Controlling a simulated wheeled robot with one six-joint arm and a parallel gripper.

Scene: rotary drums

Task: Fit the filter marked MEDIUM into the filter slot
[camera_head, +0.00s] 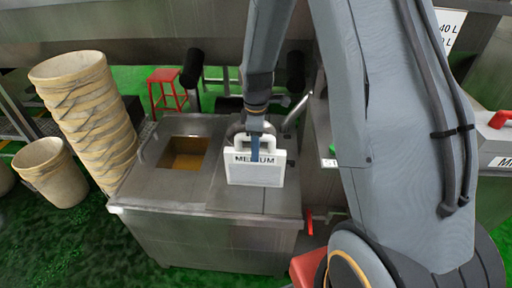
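The white filter marked MEDIUM (240,175) is upright over the right part of the steel tank's top, its label facing me. My gripper (255,148) is at the filter's handle and appears shut on it, with a blue finger in front of the label. I cannot tell whether the filter's lower edge touches the tank top or hangs just above it. The steel tank (205,232) has a square opening (187,153) with a brownish inside, to the left of the filter. No narrow filter slot can be made out; the filter may hide it.
A tall stack of beige baskets (88,110) stands left of the tank, with a single basket (50,172) beside it. A red stool (167,88) stands behind. Steel machinery lies at the back and right. My arm covers much of the right side.

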